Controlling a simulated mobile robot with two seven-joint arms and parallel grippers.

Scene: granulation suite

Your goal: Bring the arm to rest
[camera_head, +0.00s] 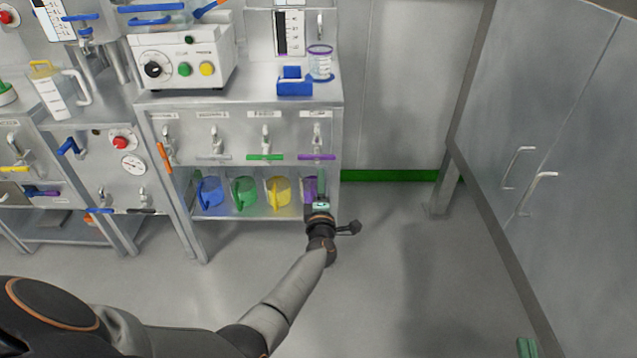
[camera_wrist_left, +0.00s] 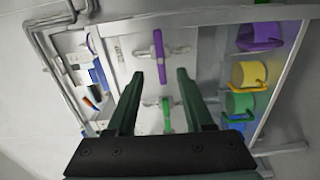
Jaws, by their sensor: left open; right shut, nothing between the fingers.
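My left arm reaches from the lower left of the head view to the front of the steel bench. My left gripper (camera_head: 321,188) is in front of the right end of the lower shelf and partly hides a purple jug (camera_head: 309,187). In the left wrist view its two green fingers (camera_wrist_left: 160,76) are apart with nothing between them. A purple valve handle (camera_wrist_left: 159,56) and a green handle (camera_wrist_left: 166,114) show beyond the fingers. Only green fingertips of my right gripper (camera_head: 527,347) show at the bottom right edge, shut and empty, over the floor.
The steel bench (camera_head: 245,103) carries a control box (camera_head: 182,55), a blue holder (camera_head: 294,81) and a clear beaker (camera_head: 320,62). Blue (camera_head: 209,192), green (camera_head: 244,192) and yellow (camera_head: 278,190) jugs stand on the shelf. A steel cabinet (camera_head: 560,150) stands right. Floor between is clear.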

